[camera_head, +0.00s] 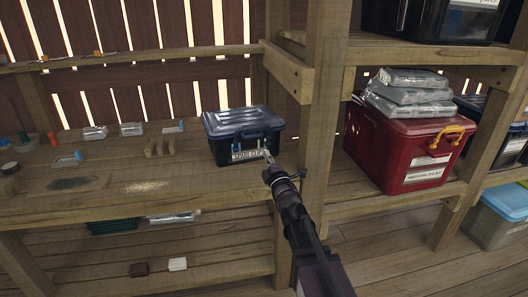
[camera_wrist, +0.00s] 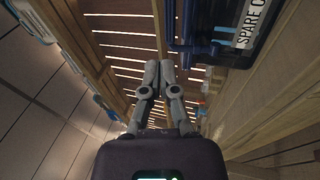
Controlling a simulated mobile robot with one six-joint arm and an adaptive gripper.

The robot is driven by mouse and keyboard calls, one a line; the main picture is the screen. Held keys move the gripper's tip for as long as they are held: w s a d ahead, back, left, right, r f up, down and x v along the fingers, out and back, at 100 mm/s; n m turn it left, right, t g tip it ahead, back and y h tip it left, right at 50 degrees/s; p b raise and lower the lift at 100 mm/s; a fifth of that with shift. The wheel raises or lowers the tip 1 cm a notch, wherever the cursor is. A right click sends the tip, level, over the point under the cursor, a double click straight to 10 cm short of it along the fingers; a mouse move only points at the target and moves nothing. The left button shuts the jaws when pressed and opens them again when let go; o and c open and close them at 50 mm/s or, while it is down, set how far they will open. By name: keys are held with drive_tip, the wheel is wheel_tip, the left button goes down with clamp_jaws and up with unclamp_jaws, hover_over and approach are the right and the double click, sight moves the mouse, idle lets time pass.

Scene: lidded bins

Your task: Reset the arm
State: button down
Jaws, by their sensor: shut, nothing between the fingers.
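My gripper (camera_head: 268,157) is at the end of my arm, in front of the dark blue lidded bin (camera_head: 240,135) on the wooden shelf. In the wrist view my gripper (camera_wrist: 160,68) has its two grey fingers together with nothing between them. The bin (camera_wrist: 205,25) shows at the upper right of the wrist view, with a white label that begins "SPARE C". Its lid looks closed in the head view. I cannot tell whether my fingertips touch the bin's front.
A wooden post (camera_head: 318,130) stands close to the right of my arm. A red bin (camera_head: 400,150) with grey packets (camera_head: 405,88) on its lid sits beyond it. Small clear trays and loose items lie on the shelf (camera_head: 215,180) at the left. Open air lies in front of the shelf.

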drive_tip(key=shift+s+d+f, duration=0.1)
drive_tip(key=shift+s+d, duration=0.05)
drive_tip(key=shift+s, duration=0.3)
drive_tip(key=s+d+f+m+g+h, duration=0.2)
drive_tip(key=d+f+m+g+h, duration=0.2)
drive_tip(key=d+f+m+g, duration=0.25)
drive_tip(key=s+d+f+m+g+h, duration=0.3)
drive_tip(key=d+f+m+h, duration=0.15)
drive_tip(key=f+m, duration=0.35)
drive_tip(key=s+d+f+m+g, duration=0.35)
drive_tip(key=s+f+g, duration=0.25)
drive_tip(key=s+f, duration=0.25)
drive_tip(key=s+m+g+y, duration=0.2)
drive_tip(key=s+m+g, duration=0.25)
drive_tip(key=s, duration=0.45)
wheel_tip(320, 180, up, 19)
drive_tip(key=p, duration=2)
drive_tip(key=shift+a+n, duration=0.35)
drive_tip(key=shift+a, duration=0.05)
drive_tip(key=shift+h, duration=0.25)
